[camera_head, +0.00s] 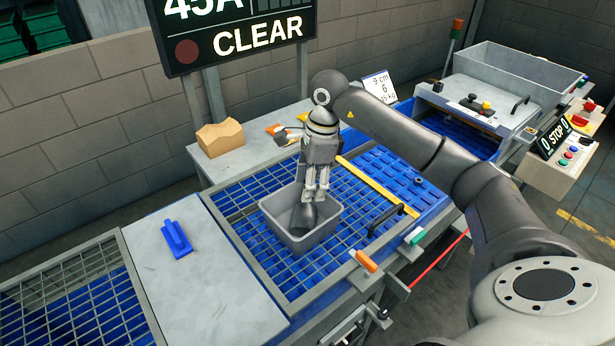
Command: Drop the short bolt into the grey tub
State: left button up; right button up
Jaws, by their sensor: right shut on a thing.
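The grey tub (322,230) is an open, square-rimmed container standing on the blue grid deck near the middle of the view. My right gripper (315,196) points straight down over the tub, with its fingertips at about rim level. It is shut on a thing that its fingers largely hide. A dark grey shape shows inside the tub just below the fingers; I cannot tell whether it is the short bolt or a shadow. No bolt shows clearly elsewhere. My left gripper is not in view.
A blue handled tool (176,240) lies on the grey plate at left. A tan block (219,137) sits on the back ledge. A black handle (386,219) and an orange-handled lever (366,261) stand right of the tub. A grey bin (515,70) is at back right.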

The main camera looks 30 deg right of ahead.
notch_tip(320, 180, down, 4)
jog(key=shift+r+b, duration=0.1)
jog(key=shift+b, duration=0.75)
jog(key=shift+w+f, duration=0.15)
jog(key=shift+f, duration=0.25)
jog(key=o, duration=1.1)
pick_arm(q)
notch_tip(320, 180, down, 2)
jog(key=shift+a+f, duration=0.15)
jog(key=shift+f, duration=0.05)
pick_arm(e)
notch_tip(320, 180, up, 12)
jog(key=d, duration=0.1)
jog(key=shift+s+d, duration=0.35)
jog(key=shift+s, duration=0.05)
jog(key=shift+f, duration=0.1)
